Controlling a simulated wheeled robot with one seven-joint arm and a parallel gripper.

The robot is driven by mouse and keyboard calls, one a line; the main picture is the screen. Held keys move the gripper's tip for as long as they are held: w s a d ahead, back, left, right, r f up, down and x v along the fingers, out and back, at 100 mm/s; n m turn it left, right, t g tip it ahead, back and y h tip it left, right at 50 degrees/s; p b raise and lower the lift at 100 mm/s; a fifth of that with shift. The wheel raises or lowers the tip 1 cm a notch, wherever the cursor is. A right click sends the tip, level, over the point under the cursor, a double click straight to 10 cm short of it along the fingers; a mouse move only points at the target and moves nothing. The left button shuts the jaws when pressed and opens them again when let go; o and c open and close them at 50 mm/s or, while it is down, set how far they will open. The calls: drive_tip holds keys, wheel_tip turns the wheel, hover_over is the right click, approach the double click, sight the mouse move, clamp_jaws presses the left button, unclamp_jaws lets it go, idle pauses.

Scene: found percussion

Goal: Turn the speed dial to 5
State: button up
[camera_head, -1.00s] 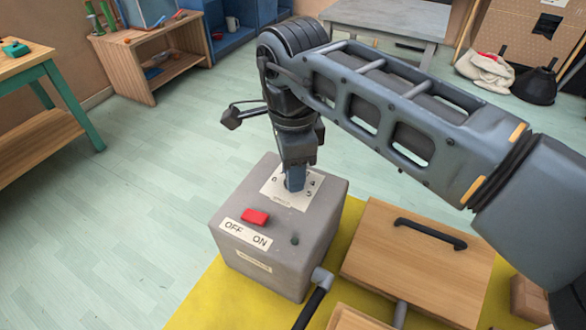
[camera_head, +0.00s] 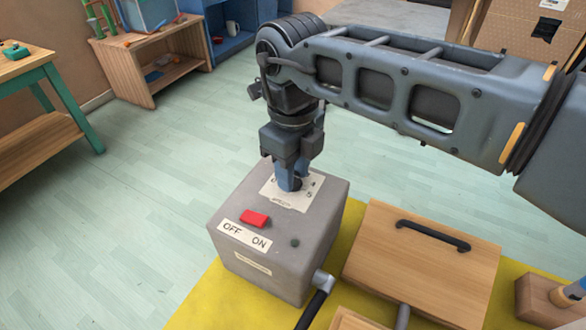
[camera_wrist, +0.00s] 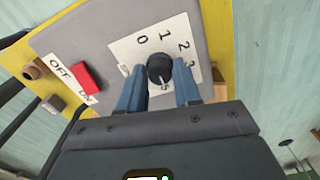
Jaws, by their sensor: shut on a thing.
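The speed dial (camera_wrist: 160,68) is a round black knob on a white numbered plate (camera_wrist: 128,52) on top of a grey box (camera_head: 262,262). A white pointer line on the dial points toward the 5 in the wrist view. The figures 0, 1, 2, 3 show around it; the 4 is hidden there. My gripper (camera_head: 290,184) points down onto the plate, its two blue fingers on either side of the dial, shut on it. In the head view the fingers hide most of the dial.
A wooden panel with a black handle (camera_head: 432,234) stands to the right on the yellow mat (camera_head: 205,305). Floor left is clear.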

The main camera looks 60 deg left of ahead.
drive_tip(key=shift+m, duration=0.8)
drive_tip(key=o, duration=1)
drive_tip(key=shift+o, duration=0.2)
drive_tip(key=shift+r+b, duration=0.6)
drive_tip(key=shift+r, duration=3.3)
